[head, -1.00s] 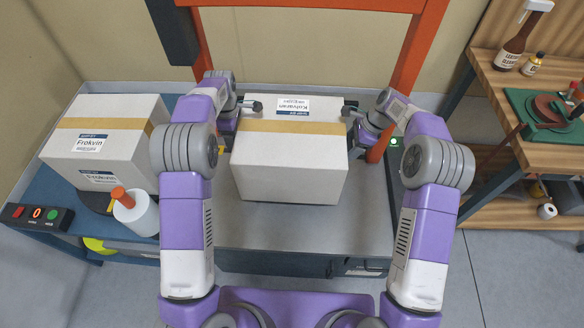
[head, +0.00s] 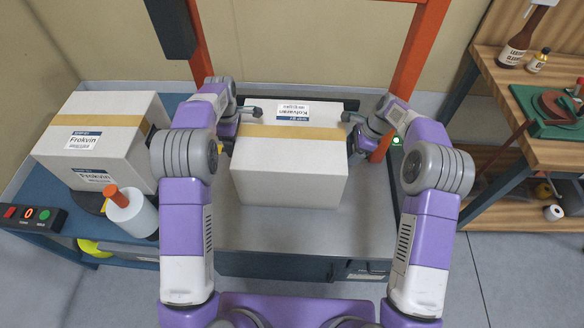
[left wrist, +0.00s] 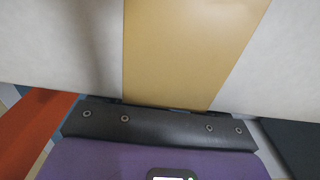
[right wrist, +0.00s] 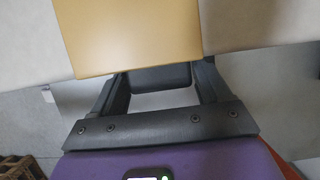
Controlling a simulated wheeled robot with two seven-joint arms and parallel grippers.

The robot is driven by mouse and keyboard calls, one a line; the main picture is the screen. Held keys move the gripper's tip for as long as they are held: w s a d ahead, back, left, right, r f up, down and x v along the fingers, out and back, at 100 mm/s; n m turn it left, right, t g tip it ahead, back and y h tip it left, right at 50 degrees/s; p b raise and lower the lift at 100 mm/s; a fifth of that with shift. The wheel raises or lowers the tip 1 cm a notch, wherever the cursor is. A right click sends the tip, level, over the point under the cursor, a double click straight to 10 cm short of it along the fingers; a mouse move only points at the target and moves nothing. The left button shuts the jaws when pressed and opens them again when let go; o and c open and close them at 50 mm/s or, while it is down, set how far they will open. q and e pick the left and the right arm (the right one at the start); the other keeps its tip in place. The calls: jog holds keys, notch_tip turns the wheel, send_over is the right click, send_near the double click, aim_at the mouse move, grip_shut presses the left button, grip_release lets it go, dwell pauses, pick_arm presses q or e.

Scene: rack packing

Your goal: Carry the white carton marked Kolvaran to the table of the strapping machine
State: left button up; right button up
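The white carton marked Kolvaran (head: 290,165) has a tan tape band and a label at the back of its top. It sits level between my two grippers, over the grey table (head: 275,234) of the orange-framed machine. Whether its base touches the table is hidden. My left gripper (head: 243,128) is against its left side and my right gripper (head: 350,130) against its right side. Both look open, fingers spread, with the carton between the hands. In the left wrist view the taped carton side (left wrist: 190,50) hides the fingers; the right wrist view shows the taped side too (right wrist: 135,40).
A second white carton marked Frokvin (head: 95,140) stands on the blue table at left, beside a white bottle (head: 130,212) and a button box (head: 30,214). Orange posts (head: 412,60) rise behind the Kolvaran carton. A wooden shelf unit (head: 535,110) stands at right; floor lies between.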

pick_arm(q)
jog(key=shift+o, duration=1.3)
jog(key=shift+r, duration=0.1)
pick_arm(e)
jog(key=shift+o, duration=1.3)
jog(key=shift+r, duration=0.1)
pick_arm(q)
jog(key=shift+r, duration=0.1)
pick_arm(e)
jog(key=shift+d+r, duration=0.15)
jog(key=shift+r, duration=0.1)
pick_arm(q)
notch_tip(320, 180, up, 12)
pick_arm(e)
jog(key=v, duration=1.1)
jog(key=shift+r, duration=0.15)
jog(key=shift+d, duration=0.15)
